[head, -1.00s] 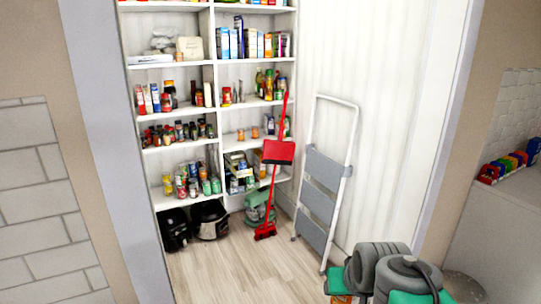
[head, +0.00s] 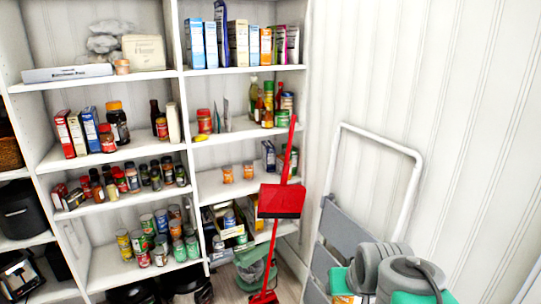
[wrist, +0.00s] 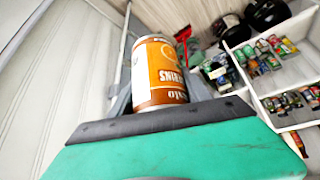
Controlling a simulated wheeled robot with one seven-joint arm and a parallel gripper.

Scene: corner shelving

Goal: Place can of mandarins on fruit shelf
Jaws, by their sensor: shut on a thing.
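My gripper (head: 372,291) is at the lower right of the head view, in front of the step ladder and away from the shelves. It is shut on an orange can with a white rim (wrist: 158,75). Only a sliver of the can shows in the head view (head: 344,299). Two small orange-labelled cans (head: 238,173) stand on a right-column shelf (head: 212,187), with bare space around them.
A red broom and dustpan (head: 282,201) stands in front of the right column, crossing that shelf's right part. A grey step ladder (head: 335,220) leans at the right wall. Jars, bottles and boxes fill other shelves.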

